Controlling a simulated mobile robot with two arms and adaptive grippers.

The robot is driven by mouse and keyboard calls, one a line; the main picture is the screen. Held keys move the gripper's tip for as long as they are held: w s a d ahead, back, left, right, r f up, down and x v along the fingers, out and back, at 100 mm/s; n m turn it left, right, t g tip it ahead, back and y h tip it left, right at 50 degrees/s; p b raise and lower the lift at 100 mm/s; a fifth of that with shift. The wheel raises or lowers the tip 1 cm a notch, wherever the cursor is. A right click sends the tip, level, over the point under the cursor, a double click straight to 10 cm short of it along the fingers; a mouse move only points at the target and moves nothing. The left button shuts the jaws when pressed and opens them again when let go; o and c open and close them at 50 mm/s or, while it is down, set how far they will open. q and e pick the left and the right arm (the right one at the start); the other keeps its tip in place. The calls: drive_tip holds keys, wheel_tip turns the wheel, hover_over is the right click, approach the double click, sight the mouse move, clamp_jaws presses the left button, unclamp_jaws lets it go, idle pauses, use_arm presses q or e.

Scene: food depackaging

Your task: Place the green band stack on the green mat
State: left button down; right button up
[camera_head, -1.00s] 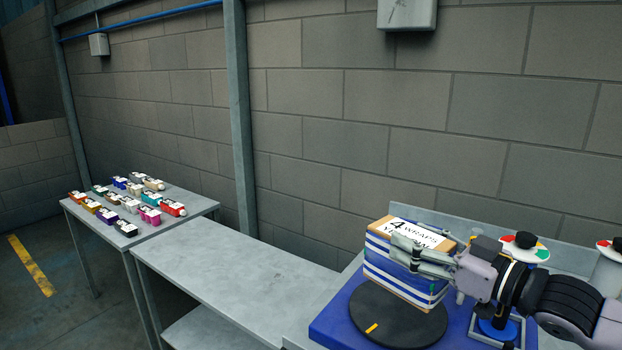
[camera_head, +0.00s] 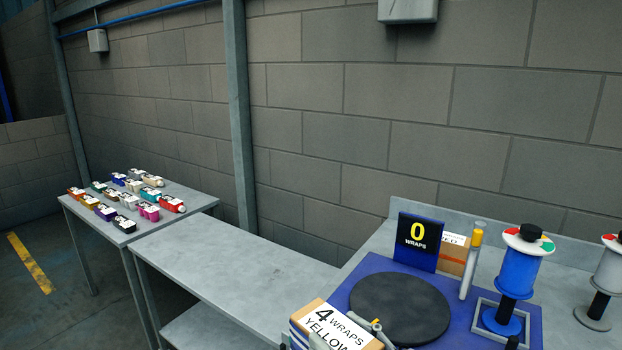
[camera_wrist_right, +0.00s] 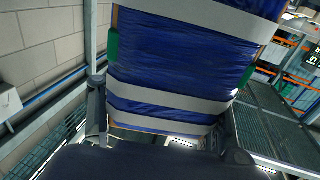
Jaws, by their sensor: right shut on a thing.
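A box-shaped stack wrapped in blue film with pale bands (camera_wrist_right: 182,55) fills the right wrist view, with small green pieces at its sides. In the head view its labelled top (camera_head: 335,328), reading "4 WRAPS YELLOW", shows at the bottom edge; the rest is cut off. My right gripper (camera_wrist_right: 165,140) is shut on the stack, one finger on each side; part of it also shows at the stack's right edge in the head view. No green mat is in view. My left gripper is not in view.
The dark round turntable (camera_head: 400,308) on the blue base (camera_head: 362,270) is empty. Behind it stand a "0 WRAPS" sign (camera_head: 418,240) and a cardboard box (camera_head: 455,258). Film spools (camera_head: 518,275) stand at right. The middle bench (camera_head: 235,262) is bare; the left table (camera_head: 190,203) holds several coloured packs.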

drive_tip(key=s+d+f+m+t+h, duration=0.2)
drive_tip(key=s+d+f+m+h, duration=0.2)
drive_tip(key=d+f+h, duration=0.2)
drive_tip(key=s+d+f+m+t+h+b, duration=0.1)
drive_tip(key=s+d+f+m+h, duration=0.3)
drive_tip(key=d+f, duration=0.4)
drive_tip(key=shift+s+d+t+h, duration=0.25)
drive_tip(key=shift+s+t+h, duration=0.35)
drive_tip(key=shift+t+h, duration=0.3)
